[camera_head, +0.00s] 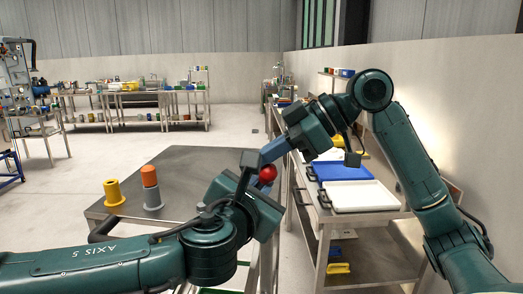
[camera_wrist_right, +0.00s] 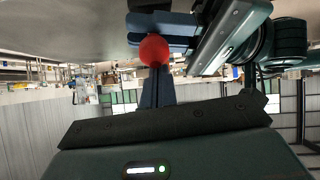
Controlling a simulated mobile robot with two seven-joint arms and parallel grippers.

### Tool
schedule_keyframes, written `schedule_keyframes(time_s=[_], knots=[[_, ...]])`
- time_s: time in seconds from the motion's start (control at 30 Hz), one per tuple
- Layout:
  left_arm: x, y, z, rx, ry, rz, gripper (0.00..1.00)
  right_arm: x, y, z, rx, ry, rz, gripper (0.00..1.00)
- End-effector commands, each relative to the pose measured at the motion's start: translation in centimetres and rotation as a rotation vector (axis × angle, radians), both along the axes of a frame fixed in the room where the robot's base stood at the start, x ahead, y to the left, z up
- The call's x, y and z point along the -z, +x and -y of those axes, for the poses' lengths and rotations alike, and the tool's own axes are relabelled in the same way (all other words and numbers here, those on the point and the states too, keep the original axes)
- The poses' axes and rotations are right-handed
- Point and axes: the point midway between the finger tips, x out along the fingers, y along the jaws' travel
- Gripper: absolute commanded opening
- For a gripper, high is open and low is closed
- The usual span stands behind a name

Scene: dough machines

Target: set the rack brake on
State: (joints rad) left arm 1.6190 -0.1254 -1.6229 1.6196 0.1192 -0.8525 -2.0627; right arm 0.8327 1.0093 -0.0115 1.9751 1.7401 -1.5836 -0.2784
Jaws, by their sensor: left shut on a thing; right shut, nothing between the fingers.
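A red ball knob (camera_head: 267,174) shows in the middle of the head view, at the end of my left gripper (camera_head: 260,170). The left gripper is shut on this red knob; its fingers are mostly hidden there by its own body. The knob also shows in the right wrist view (camera_wrist_right: 154,50), against the blue fingers of the left gripper (camera_wrist_right: 163,30). My right gripper (camera_head: 271,152) is shut and empty, its blue fingers pointing down-left close to the knob. Whether they touch it I cannot tell. The lever and the rack's brake are not clearly seen.
A dark-topped table (camera_head: 190,165) at left carries a yellow spool-shaped piece (camera_head: 113,194) and an orange-and-grey cylinder (camera_head: 150,188). A bench at right holds a blue tray (camera_head: 338,171) and a white tray (camera_head: 360,197). Open floor lies behind the table.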

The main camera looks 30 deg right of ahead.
Motion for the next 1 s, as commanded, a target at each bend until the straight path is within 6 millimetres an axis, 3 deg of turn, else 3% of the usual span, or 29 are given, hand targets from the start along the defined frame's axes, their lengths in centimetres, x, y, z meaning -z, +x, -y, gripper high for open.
schedule_keyframes(time_s=[0.03, 0.73, 0.77, 0.8, 0.9, 1.0], knots=[[-0.7, 0.2, 0.0, -0.003, -0.009, 0.012, 0.0, -0.1, 0.0, 0.0, 0.0, 0.0, 0.0, 0.0], [-0.7, 0.4, -0.2, -0.01, -0.011, 0.009, 0.0, 0.9, -0.6, 1.1, 0.004, -0.007, -0.008, 0.0], [-0.7, 0.4, -0.2, -0.011, -0.011, 0.009, 0.13, 0.9, -0.6, 1.1, 0.004, -0.008, -0.009, 0.0], [-0.7, 0.4, -0.2, -0.012, -0.011, 0.009, 0.16, 0.9, -0.6, 1.1, 0.005, -0.008, -0.009, 0.0], [-0.7, 0.4, -0.2, -0.009, -0.01, 0.01, 0.24, 1.0, -0.6, 1.1, 0.004, -0.008, -0.01, 0.0], [-0.7, 0.3, -0.1, -0.006, -0.01, 0.009, 0.25, 1.0, -0.6, 1.0, 0.003, -0.008, -0.011, 0.0]])
